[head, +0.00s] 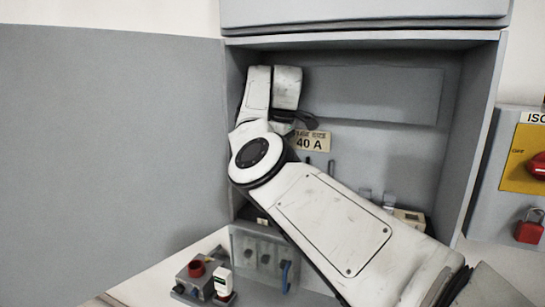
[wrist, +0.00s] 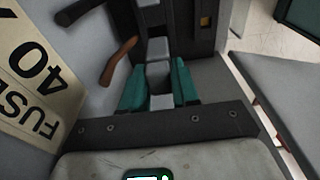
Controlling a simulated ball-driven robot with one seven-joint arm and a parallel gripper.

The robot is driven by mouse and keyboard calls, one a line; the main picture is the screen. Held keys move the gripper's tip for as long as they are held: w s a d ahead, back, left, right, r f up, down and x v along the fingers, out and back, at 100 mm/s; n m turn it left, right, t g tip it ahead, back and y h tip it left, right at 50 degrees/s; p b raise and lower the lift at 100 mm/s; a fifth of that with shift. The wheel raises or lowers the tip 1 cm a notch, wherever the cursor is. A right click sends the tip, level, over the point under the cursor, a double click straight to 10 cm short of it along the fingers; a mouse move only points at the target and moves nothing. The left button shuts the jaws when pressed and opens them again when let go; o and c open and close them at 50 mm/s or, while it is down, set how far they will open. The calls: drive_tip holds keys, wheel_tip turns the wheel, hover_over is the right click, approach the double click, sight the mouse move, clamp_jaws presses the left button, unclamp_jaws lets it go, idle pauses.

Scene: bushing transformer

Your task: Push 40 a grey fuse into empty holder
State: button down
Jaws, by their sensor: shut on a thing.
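In the wrist view my gripper (wrist: 160,82) has its two teal fingers closed on the sides of a grey block, which looks like the grey fuse (wrist: 158,75). Beyond the fuse, in line with it, is a dark upright fitting (wrist: 175,25) with a grey piece inside; it may be the holder. I cannot tell whether the fuse touches it or how deep it sits. In the head view my arm hides the fuse, the fingertips and most of the holder area. A "40 A" fuse size label (head: 310,141) shows on the cabinet's back panel.
The label also shows at the left of the wrist view (wrist: 35,75). A brown curved handle (wrist: 118,60) is close to the left of my fingers. The cabinet's right wall (head: 470,130) bounds the space. A red-knobbed box (head: 196,272) stands below, at front left.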

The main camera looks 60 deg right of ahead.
drive_tip(key=shift+f, duration=2.7)
drive_tip(key=c, duration=0.8)
unclamp_jaws()
drive_tip(key=r, duration=0.2)
drive_tip(key=r+b, duration=0.1)
drive_tip(key=r, duration=0.2)
drive_tip(key=s+r, duration=0.1)
drive_tip(key=r, duration=0.1)
drive_tip(key=shift+r, duration=0.15)
